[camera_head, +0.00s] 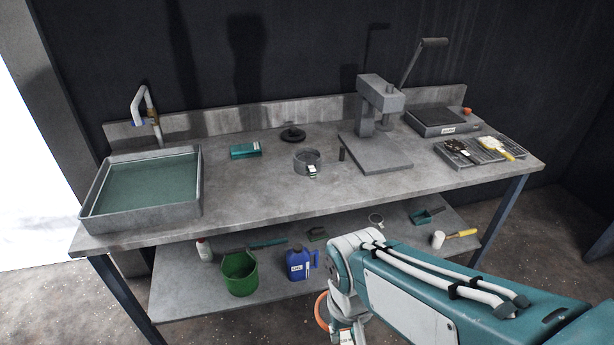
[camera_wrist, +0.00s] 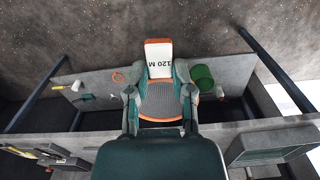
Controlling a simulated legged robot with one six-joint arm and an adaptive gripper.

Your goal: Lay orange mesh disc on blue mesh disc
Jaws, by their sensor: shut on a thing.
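The orange mesh disc is held in my gripper (camera_wrist: 160,88). In the wrist view its grey mesh (camera_wrist: 160,103) lies between the two fingers, and a white, orange-edged tag (camera_wrist: 158,58) reading "120 M" sticks out beyond them. In the head view, part of its orange rim (camera_head: 321,311) shows beside my arm, low in front of the bench; my gripper is largely hidden there. No plainly blue disc can be made out. A round grey ring (camera_head: 307,156) with a pale tag lies on the bench top, its mesh colour unclear.
A press (camera_head: 377,105) stands right of the ring, and a black round object (camera_head: 293,133) lies behind it. A water tray (camera_head: 90,212) is at the left. The lower shelf holds a green bucket (camera_head: 239,272) and blue jug (camera_head: 298,263).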

